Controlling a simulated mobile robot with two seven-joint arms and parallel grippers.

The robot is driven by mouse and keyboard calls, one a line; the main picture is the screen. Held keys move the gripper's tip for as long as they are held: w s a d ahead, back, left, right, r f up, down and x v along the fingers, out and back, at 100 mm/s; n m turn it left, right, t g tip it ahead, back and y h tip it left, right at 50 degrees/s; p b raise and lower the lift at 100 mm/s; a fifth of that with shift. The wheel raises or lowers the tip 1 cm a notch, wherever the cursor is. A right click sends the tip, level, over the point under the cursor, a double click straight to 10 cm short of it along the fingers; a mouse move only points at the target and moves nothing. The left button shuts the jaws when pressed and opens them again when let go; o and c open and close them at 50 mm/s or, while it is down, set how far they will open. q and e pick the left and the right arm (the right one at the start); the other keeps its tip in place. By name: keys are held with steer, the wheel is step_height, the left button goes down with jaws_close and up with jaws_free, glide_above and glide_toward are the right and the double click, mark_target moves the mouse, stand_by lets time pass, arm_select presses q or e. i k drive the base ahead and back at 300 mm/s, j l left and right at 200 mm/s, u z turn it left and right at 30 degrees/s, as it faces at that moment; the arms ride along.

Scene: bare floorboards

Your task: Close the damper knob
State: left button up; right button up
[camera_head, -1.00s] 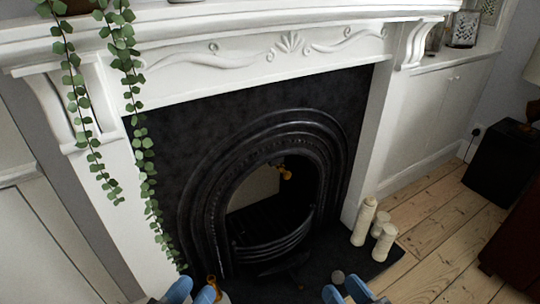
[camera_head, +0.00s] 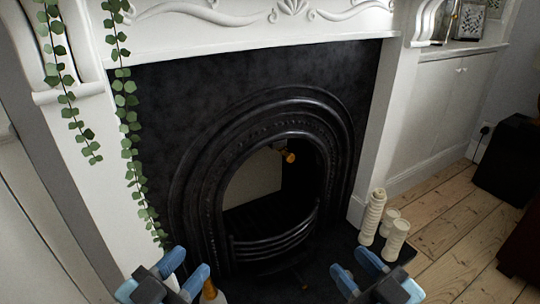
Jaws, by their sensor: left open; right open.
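The damper knob (camera_head: 290,157) is a small brass-coloured knob inside the upper part of the black arched fireplace opening (camera_head: 262,170). My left gripper (camera_head: 188,266) is at the lower left, in front of the fireplace, open with blue fingers apart. My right gripper (camera_head: 357,268) is at the lower right, also open with its blue fingers apart. Both grippers appear empty and are well below the knob in the picture, not touching it. Part of a brass-coloured object (camera_head: 209,290) shows beside my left gripper.
Several cream candles (camera_head: 372,217) stand on the dark hearth at the right. A white mantel (camera_head: 250,30) frames the fireplace, with a trailing green plant (camera_head: 128,110) hanging at the left. A curved black grate (camera_head: 275,242) crosses the lower opening. Bare floorboards (camera_head: 450,220) lie at the right.

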mark_target(289, 158)
steer(key=i+l+u, duration=0.25)
steer(key=l, duration=0.3)
steer(key=i+l+u, duration=0.1)
steer(key=i+l, duration=0.15)
steer(key=i+l+u, duration=0.15)
steer(key=l, duration=0.25)
